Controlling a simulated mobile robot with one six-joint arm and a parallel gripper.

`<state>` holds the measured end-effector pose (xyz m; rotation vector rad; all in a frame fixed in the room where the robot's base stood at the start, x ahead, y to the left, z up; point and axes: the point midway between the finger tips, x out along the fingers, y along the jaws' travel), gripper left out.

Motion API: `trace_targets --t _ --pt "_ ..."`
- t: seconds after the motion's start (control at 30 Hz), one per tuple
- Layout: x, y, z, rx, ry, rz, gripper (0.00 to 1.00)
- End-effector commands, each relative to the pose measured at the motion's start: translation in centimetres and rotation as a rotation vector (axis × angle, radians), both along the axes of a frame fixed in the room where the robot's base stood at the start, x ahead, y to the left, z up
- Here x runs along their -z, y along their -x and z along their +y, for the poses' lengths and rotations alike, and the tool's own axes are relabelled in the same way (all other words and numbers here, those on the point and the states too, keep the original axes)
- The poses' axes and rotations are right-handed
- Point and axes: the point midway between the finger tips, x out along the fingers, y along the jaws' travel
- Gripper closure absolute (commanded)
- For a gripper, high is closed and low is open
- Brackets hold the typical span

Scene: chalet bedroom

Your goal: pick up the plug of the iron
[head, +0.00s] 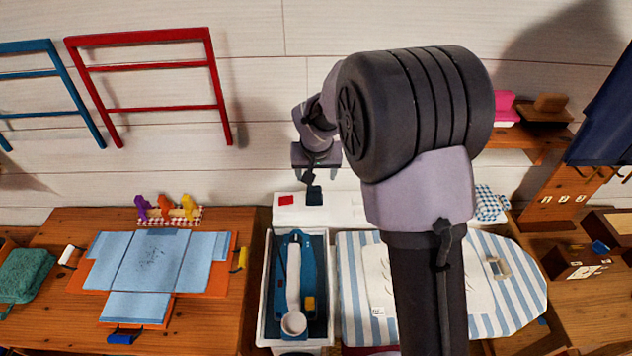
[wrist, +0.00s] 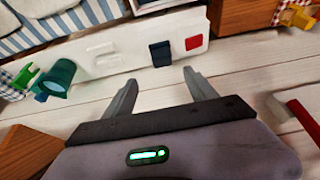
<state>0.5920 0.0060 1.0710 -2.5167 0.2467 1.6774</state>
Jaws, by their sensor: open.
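A dark blue block, apparently the iron's plug (head: 314,196), stands on a white strip (head: 340,210) beside a red square switch. It also shows in the wrist view (wrist: 160,53), just beyond the gap between my fingers. My gripper (head: 316,166) is open and empty, behind and above the strip in the head view. In the wrist view my gripper (wrist: 160,80) has its two fingers spread and apart from the plug. The blue iron (head: 294,270) with a white handle lies in a white tray (head: 264,300). I cannot trace its cord to the plug.
A striped ironing board (head: 515,285) lies right of the tray, partly hidden by my arm. A wooden table with a folding board (head: 150,262) is at left. A teal cylinder (wrist: 57,78) stands near the strip's left end in the wrist view. A plank wall is behind.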

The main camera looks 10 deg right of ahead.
Motion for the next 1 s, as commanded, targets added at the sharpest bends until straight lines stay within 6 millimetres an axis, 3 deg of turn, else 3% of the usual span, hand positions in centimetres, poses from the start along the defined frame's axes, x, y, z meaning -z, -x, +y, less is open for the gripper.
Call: trace_targets --t 0.03,0.13,0.37,0.5,0.63,0.87,1.0 --pt "1.9 -0.5 -0.1 0.000 0.000 0.004 0.35" --pt "4.5 -1.6 -0.3 0.001 0.000 0.003 0.35" --pt "7.4 -2.9 -0.6 0.002 -0.001 0.001 0.35" --pt "10.2 -4.1 -0.4 0.001 -0.001 0.002 0.35" --pt "11.7 -4.8 -0.6 0.001 -0.001 0.001 0.35" --pt "11.7 -4.9 -0.6 0.002 -0.001 0.001 0.35" --pt "11.7 -4.9 -0.6 0.002 -0.001 0.001 0.62"
